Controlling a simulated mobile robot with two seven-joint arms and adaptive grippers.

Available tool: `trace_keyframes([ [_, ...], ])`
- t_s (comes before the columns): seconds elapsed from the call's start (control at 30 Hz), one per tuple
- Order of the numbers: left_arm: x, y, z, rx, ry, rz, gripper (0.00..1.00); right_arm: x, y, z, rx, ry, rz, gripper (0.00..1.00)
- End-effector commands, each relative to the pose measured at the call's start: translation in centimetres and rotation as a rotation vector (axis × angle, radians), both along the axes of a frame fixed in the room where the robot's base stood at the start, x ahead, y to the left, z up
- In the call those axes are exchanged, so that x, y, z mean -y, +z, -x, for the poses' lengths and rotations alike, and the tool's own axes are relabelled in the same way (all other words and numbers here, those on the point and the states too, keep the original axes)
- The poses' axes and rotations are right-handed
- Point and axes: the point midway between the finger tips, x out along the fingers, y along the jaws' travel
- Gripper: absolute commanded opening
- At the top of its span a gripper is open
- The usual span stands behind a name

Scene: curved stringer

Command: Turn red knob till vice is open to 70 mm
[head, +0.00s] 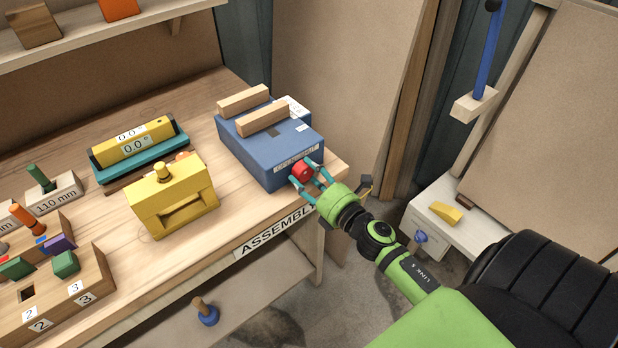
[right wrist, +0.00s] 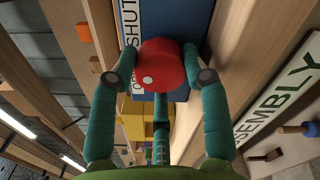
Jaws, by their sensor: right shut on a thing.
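The vice is a blue box (head: 268,150) on the right end of the wooden bench. Two parallel wooden jaws (head: 263,118) lie across its top with a gap between them. The red knob (head: 301,172) is on its front face, below a label that reads OPEN and SHUT. The knob also shows large in the right wrist view (right wrist: 161,66), with a white dot on its left part. My right gripper (head: 306,172) has its teal fingers closed on the knob from both sides. The fingertips touch it in the right wrist view (right wrist: 160,77). My left gripper is not in view.
A yellow block with a knob (head: 172,195) stands left of the vice. Behind it is a yellow and teal level with 0.0 displays (head: 138,145). Wooden peg blocks (head: 62,285) fill the left. A white side table (head: 465,225) stands to the right.

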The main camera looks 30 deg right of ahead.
Motion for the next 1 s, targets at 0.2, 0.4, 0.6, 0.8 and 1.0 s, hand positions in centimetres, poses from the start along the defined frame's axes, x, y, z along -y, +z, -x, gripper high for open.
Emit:
trace_keyframes([
  [0.2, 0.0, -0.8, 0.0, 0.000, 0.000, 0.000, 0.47, -0.4, -0.4, 0.1, 0.013, 0.011, 0.186, 0.14],
  [0.4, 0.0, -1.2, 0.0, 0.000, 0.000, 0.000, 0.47, -0.4, -0.5, 0.1, 0.022, 0.011, 0.320, 0.14],
  [0.6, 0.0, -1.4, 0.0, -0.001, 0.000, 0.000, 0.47, -0.3, -0.6, 0.1, 0.026, 0.009, 0.407, 0.14],
  [0.8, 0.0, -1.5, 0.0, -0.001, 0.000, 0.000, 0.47, -0.3, -0.7, 0.2, 0.025, 0.009, 0.449, 0.14],
  [1.0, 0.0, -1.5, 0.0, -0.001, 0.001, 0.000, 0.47, -0.2, -0.8, 0.2, 0.024, 0.009, 0.460, 0.14],
])
